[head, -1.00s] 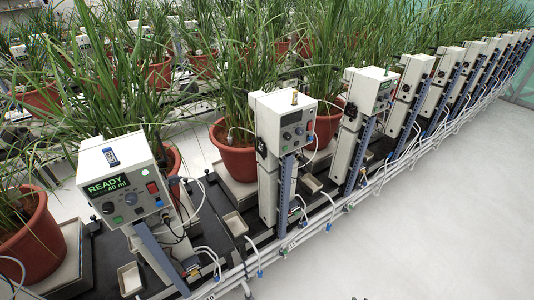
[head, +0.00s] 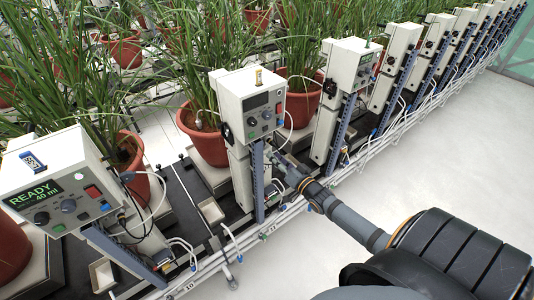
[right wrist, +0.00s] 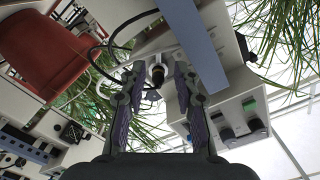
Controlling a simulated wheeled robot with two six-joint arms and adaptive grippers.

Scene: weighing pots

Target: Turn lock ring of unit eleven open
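Unit eleven (head: 249,103) is the white box on a post in the middle of the head view, with the label 11 on the rail below it. My right gripper (head: 276,160) reaches in from the right, close to its post just under the box. In the right wrist view the gripper (right wrist: 159,82) is open. A white fitting with a dark end (right wrist: 157,75) lies between its fingers in the picture, with gaps on both sides; it may be the lock ring, but I cannot tell. Contact is not clear. My left gripper is not in view.
Unit ten (head: 57,180) stands at the left, its display reading READY 40 ml. Further units recede to the right. Potted plants (head: 203,138) stand behind. White pipes (head: 215,256) run along the front. A thin black cable (right wrist: 99,50) loops near the left finger. The floor at right is clear.

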